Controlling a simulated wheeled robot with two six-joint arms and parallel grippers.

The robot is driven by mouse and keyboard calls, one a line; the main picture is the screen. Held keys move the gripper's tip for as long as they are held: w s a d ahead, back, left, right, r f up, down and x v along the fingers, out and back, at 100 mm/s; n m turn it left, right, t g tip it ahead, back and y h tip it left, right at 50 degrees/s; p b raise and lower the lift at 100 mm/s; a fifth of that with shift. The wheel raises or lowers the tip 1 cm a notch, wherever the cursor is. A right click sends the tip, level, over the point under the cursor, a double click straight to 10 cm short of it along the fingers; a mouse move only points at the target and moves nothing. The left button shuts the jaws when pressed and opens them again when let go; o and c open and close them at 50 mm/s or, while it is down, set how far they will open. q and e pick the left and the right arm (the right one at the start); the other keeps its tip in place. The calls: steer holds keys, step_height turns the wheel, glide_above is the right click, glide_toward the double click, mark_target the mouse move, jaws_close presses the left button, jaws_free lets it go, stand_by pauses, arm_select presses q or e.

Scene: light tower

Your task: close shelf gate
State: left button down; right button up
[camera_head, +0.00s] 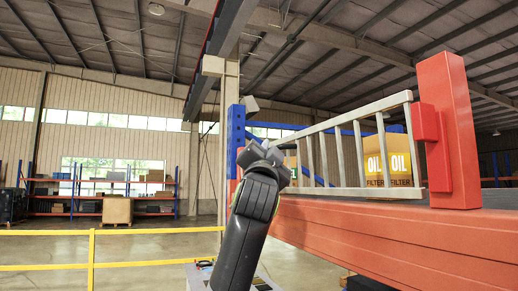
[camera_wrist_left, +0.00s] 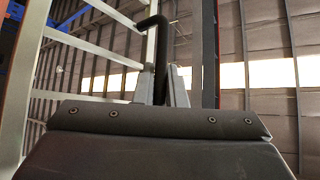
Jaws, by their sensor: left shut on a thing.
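The shelf gate (camera_head: 342,155) is a light metal railing with upright bars, hinged at the red post (camera_head: 455,130) on the right in the head view. Its bars also show at the left in the wrist view (camera_wrist_left: 100,55). My left gripper (camera_head: 258,148) is at the gate's free, left end. In the wrist view, its fingers (camera_wrist_left: 163,88) are shut on a black bent handle (camera_wrist_left: 158,50) by the gate's end. The fingertips are partly hidden in the head view. My right gripper is not in view.
An orange shelf beam (camera_head: 400,235) runs below the gate. Yellow oil filter boxes (camera_head: 398,162) stand behind the bars. A blue upright (camera_head: 235,140) rises beside my left gripper. A yellow rail (camera_head: 92,250) crosses the floor at left, with stocked racks far behind.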

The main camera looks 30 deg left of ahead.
arm_select(q)
steer(key=shift+w+d+m+h, duration=0.1)
steer(key=shift+w+m+h, duration=0.1)
steer(key=shift+m+h, duration=0.15)
steer(key=c, duration=1.5)
jaws_free()
steer(key=shift+w+d, duration=0.1)
steer(key=shift+s+d+f, duration=0.1)
steer(key=shift+s+f, duration=0.25)
steer(key=b+v, duration=0.3)
steer(key=v, duration=0.2)
steer(key=b+v, duration=0.3)
steer(key=v, duration=0.3)
steer(key=b+v, duration=0.3)
steer(key=v, duration=0.2)
steer(key=shift+s+d+r, duration=0.1)
steer(key=shift+s+r, duration=0.05)
steer(key=shift+s, duration=0.2)
